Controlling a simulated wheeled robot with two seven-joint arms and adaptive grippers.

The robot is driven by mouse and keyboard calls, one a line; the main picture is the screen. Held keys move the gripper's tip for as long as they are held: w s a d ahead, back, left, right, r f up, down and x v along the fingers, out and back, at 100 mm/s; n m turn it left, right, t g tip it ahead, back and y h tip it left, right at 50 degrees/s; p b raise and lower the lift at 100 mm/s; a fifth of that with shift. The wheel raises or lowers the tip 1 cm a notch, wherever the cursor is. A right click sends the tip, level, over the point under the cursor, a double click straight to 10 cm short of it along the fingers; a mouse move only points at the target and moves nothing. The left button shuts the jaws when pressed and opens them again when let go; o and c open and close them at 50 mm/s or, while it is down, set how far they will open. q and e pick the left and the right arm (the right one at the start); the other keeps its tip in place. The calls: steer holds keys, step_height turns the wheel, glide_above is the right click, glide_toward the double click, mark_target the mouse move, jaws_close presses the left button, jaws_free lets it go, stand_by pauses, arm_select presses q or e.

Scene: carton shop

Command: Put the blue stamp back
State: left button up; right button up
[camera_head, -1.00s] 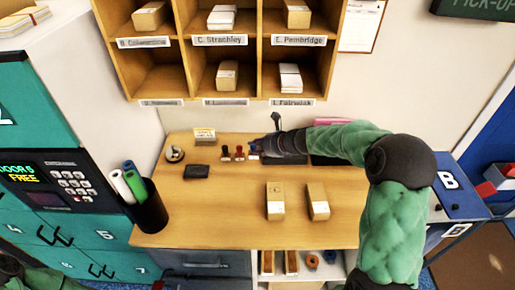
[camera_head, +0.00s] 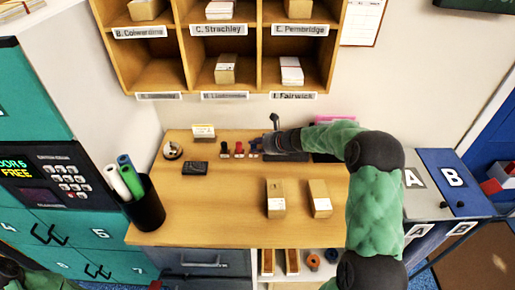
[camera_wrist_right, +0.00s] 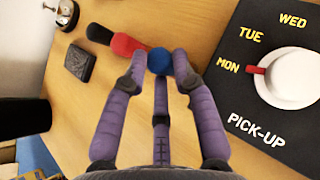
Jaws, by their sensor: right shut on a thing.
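The blue stamp (camera_wrist_right: 160,61) shows as a round blue knob between the purple fingertips of my right gripper (camera_wrist_right: 158,68) in the right wrist view. The fingers are shut on it. In the head view my right gripper (camera_head: 264,146) reaches in from the right at the back of the desk, and a bit of the blue stamp (camera_head: 255,143) shows at its tip. The red stamp (camera_head: 239,149) and the black stamp (camera_head: 225,148) stand in a row to the left. Whether the blue stamp's base touches the desk is hidden. My left gripper is out of view.
A dark pad (camera_head: 194,168), a bell (camera_head: 172,151) and a small card (camera_head: 203,132) are on the left. Two cartons (camera_head: 275,198) (camera_head: 319,198) lie mid-desk. A pick-up board (camera_wrist_right: 250,90) with a white dial is close right of the gripper. Pigeonholes (camera_head: 185,40) hang above.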

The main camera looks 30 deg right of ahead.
steer(key=shift+f, duration=0.1)
steer(key=o, duration=0.9)
steer(key=shift+d+r, duration=0.1)
steer(key=shift+r, duration=0.2)
steer(key=p+v, duration=0.3)
steer(key=v, duration=0.8)
steer(key=shift+s+r, duration=0.15)
steer(key=shift+s, duration=0.25)
